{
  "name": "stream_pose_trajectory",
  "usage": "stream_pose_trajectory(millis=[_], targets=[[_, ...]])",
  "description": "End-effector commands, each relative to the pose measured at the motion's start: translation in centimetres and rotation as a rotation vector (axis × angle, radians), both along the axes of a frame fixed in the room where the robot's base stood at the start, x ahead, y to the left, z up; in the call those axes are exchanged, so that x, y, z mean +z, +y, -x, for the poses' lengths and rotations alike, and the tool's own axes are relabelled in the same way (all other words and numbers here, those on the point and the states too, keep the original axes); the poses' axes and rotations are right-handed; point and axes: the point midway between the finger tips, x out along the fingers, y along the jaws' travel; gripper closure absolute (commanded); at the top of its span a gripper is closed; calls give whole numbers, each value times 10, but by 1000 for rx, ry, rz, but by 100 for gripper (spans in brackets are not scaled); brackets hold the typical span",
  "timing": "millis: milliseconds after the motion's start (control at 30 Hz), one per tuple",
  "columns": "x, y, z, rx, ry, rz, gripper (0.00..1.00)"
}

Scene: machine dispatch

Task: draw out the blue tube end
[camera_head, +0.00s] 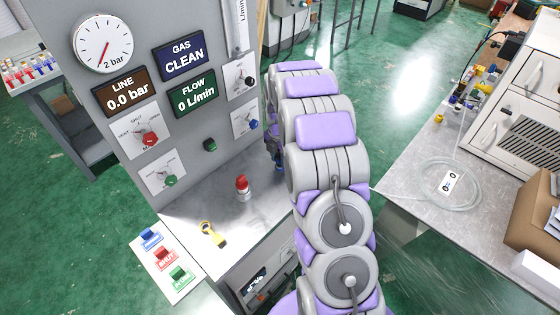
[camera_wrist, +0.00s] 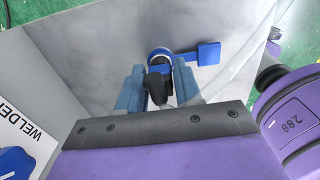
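In the wrist view a blue round collar (camera_wrist: 160,58) with a black part (camera_wrist: 158,84) below it sits at the grey panel, between my fingertips. A flat blue tag (camera_wrist: 208,54) sticks out to its right. A clear tube (camera_wrist: 238,62) runs down past the right finger. My gripper (camera_wrist: 159,72) has one finger on each side of the black part. The fingers are close to it, and whether they press on it is unclear. In the head view my arm hides most of the gripper and the fitting; a small dark-blue bit (camera_head: 274,152) shows beside the arm.
The grey panel (camera_head: 205,60) carries a gauge, displays and knobs. On its shelf stand a red-topped knob (camera_head: 242,187) and a yellow piece (camera_head: 213,235). Blue, red and green tags (camera_head: 166,257) lie at the front left. A coiled clear tube (camera_head: 450,184) lies on the right bench.

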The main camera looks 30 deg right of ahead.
Motion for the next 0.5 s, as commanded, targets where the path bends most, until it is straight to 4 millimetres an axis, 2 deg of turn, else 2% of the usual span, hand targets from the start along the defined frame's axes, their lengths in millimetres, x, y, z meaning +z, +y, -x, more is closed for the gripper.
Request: stream_pose_trajectory(millis=[67, 333, 500], targets=[[0, 0, 0, 0, 0, 0, 73], [0, 0, 0, 0, 0, 0, 99], [0, 0, 0, 0, 1, -1, 100]])
